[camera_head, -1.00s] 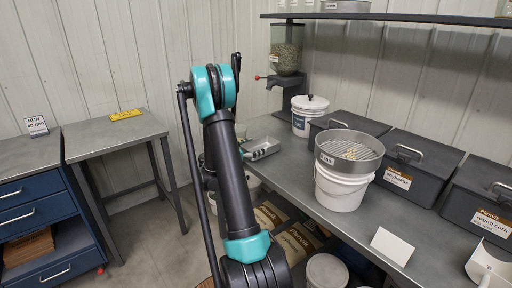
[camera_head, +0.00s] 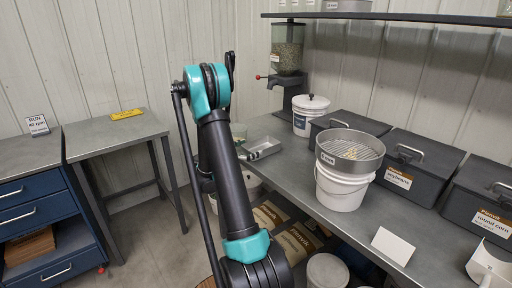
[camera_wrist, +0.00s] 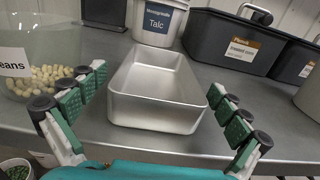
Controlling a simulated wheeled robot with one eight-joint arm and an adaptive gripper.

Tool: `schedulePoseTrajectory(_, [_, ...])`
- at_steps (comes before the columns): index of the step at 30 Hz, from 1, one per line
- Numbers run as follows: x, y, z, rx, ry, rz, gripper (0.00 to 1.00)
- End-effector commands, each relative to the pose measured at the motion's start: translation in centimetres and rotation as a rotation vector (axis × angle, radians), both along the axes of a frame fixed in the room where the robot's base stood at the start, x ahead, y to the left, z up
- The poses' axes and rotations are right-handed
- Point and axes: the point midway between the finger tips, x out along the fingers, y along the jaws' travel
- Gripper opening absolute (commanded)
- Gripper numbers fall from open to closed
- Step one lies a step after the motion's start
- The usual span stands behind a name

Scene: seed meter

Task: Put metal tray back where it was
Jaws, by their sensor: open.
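The metal tray (camera_wrist: 155,113) is a shallow, empty, silvery rectangular pan. It rests flat on the grey bench near its front edge, and its far end is close to the Talc bucket (camera_wrist: 160,22). In the head view the tray (camera_head: 272,144) is at the bench's left end, partly behind my gripper. My gripper (camera_wrist: 158,100) is open. Its green-padded fingers stand to either side of the tray's near end, apart from the walls, with nothing held. In the head view my arm hides much of the gripper.
A clear bin of beans (camera_wrist: 45,65) stands close to my left finger. A dark lidded bin (camera_wrist: 232,42) is at the back right. A sieve (camera_head: 350,147) sits on a white bucket (camera_head: 340,188) farther along the bench. A shelf (camera_head: 400,17) hangs above.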

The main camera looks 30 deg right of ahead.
Motion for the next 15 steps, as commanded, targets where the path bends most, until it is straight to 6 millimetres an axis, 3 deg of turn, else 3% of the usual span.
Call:
schedulePoseTrajectory(7, [-0.6, 5.3, 0.0, 0.0, 0.0, 0.004, 1.0])
schedulePoseTrajectory(15, [-1.1, 8.4, 0.0, 0.0, 0.0, 0.001, 1.0])
